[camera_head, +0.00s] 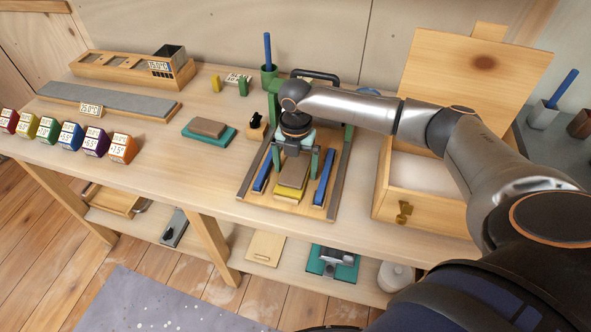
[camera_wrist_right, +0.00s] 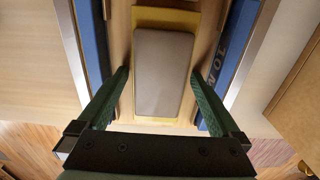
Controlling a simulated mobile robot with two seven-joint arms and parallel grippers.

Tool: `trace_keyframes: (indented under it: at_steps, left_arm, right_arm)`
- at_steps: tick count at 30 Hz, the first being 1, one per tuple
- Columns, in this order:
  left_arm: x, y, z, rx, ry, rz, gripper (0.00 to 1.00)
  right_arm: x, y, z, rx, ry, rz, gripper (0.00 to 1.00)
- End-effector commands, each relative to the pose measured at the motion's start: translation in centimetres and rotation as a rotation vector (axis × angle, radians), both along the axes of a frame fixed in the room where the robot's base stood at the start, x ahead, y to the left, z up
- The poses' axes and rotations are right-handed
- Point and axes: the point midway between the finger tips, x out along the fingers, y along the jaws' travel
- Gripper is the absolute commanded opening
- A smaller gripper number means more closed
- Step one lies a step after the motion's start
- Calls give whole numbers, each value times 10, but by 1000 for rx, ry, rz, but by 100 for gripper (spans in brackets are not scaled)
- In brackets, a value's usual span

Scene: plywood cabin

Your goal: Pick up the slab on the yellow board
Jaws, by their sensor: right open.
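A grey-brown slab (camera_wrist_right: 163,72) lies flat on the yellow board (camera_wrist_right: 165,18) in the right wrist view. In the head view the yellow board (camera_head: 287,195) is on the wooden fixture between two blue bars, and the slab is partly hidden by my gripper. My right gripper (camera_head: 296,173) is open above the slab, fingers pointing down. In the right wrist view its green fingers (camera_wrist_right: 160,76) stand on either side of the slab, with a gap on each side. My left gripper is not in view.
Blue bars (camera_head: 323,178) flank the yellow board. An open wooden box (camera_head: 425,205) stands to the right. Another brown slab (camera_head: 207,127) lies on a teal board (camera_head: 190,133) to the left. Coloured blocks (camera_head: 70,136) line the left front edge.

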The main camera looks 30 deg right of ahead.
Motion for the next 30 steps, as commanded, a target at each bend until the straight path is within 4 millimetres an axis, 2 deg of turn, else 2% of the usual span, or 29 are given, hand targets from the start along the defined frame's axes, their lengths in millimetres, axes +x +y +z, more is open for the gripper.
trace_keyframes:
  at_steps: [4,27,29,30]
  left_arm:
    - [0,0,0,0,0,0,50]
    - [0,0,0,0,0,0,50]
    - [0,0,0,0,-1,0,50]
    - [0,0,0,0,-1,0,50]
  right_arm:
    - [0,0,0,0,0,0,98]
    - [0,0,1,0,0,0,11]
    - [1,0,2,1,-2,0,6]
    - [1,0,2,1,-2,0,0]
